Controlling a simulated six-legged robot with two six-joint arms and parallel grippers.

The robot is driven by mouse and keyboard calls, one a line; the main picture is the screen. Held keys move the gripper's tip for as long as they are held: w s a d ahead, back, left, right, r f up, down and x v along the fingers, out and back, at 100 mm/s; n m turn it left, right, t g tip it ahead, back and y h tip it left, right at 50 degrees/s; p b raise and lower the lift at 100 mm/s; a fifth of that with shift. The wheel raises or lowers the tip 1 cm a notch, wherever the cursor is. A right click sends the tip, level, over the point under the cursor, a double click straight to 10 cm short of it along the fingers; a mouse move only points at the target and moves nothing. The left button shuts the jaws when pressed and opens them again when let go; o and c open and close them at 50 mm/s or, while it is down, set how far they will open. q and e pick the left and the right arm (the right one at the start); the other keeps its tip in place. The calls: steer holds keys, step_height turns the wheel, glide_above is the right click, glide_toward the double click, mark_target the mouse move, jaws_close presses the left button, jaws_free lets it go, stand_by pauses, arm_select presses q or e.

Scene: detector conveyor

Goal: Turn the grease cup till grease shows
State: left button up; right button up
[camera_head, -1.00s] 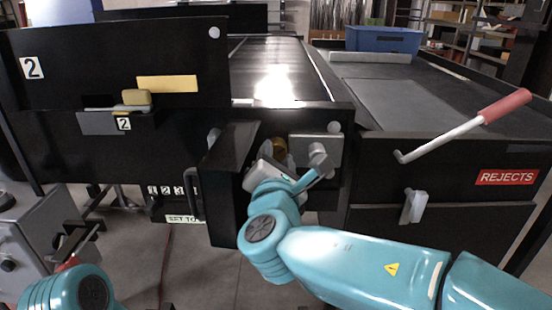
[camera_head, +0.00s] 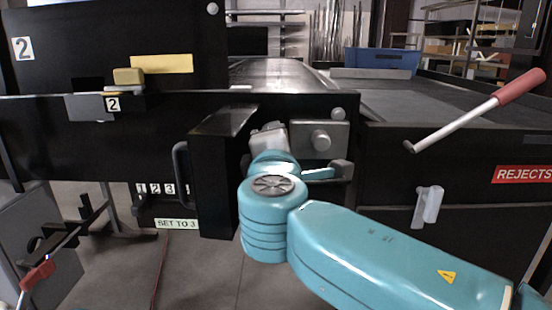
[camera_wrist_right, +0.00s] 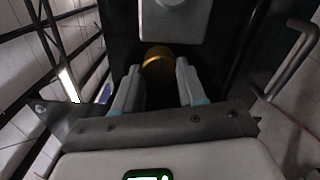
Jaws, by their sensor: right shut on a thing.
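The grease cup (camera_wrist_right: 157,60) is a round brass-coloured knob in the right wrist view. It sits between the two pale fingers of my right gripper (camera_wrist_right: 158,76), which is shut on it. In the head view my right wrist (camera_head: 272,186) covers the cup, in front of the conveyor's dark frame. I cannot make out any grease at the cup. My left gripper is not in either current view.
A grey plate with a round boss (camera_head: 320,139) is right beside the cup. A dark box-like guard (camera_head: 214,180) stands close on the left. A red-handled lever (camera_head: 480,112) sticks out at the right, above a pale latch (camera_head: 428,205).

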steer(key=shift+m+b, duration=0.45)
steer(key=shift+m, duration=0.15)
steer(key=shift+r, duration=0.1)
steer(key=o, duration=1.1)
steer(key=shift+w, duration=0.1)
steer(key=shift+c, duration=0.2)
